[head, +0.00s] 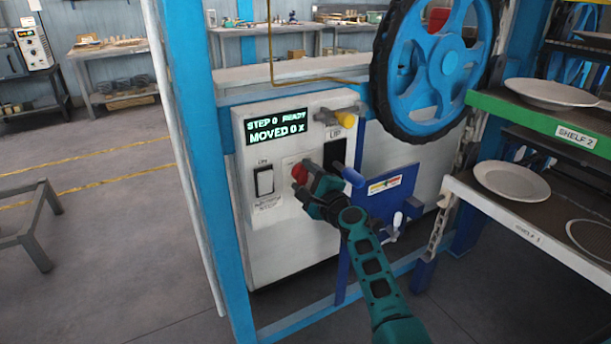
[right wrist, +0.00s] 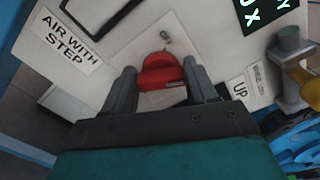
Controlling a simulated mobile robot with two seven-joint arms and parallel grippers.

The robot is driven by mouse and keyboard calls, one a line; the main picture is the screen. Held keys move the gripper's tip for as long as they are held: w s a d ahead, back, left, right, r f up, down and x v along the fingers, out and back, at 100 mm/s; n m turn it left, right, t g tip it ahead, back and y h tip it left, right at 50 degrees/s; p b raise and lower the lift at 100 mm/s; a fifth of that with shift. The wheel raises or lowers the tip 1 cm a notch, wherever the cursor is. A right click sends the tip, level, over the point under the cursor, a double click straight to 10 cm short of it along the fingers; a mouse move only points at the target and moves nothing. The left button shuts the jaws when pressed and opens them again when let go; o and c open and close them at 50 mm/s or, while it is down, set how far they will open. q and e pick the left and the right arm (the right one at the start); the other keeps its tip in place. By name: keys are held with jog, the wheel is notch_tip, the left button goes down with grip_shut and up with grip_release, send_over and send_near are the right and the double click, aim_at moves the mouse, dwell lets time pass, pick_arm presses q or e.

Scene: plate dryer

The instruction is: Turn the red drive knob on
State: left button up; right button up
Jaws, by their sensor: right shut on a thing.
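The red drive knob (head: 299,173) is on the white control panel (head: 290,245), right of a rocker switch. My right gripper (head: 310,182) reaches it from the front right and partly hides it in the head view. In the right wrist view the red knob (right wrist: 160,72) sits between the two fingers of my right gripper (right wrist: 160,78), which is shut on it. The display (head: 276,125) above reads "STEP 0 READY" and "MOVED 0 X". My left gripper is not in view.
A yellow-ended lever (head: 347,119) and a blue lever (head: 352,176) stick out nearby. A large blue wheel (head: 436,65) stands above right. Shelves with plates (head: 512,182) are at the right.

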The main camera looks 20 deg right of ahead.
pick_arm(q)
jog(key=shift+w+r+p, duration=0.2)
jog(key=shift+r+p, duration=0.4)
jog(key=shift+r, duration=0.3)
pick_arm(e)
jog(key=shift+r+m, duration=0.15)
jog(key=shift+m, duration=1.75)
jog(key=o, duration=1.1)
jog(key=shift+c, duration=0.2)
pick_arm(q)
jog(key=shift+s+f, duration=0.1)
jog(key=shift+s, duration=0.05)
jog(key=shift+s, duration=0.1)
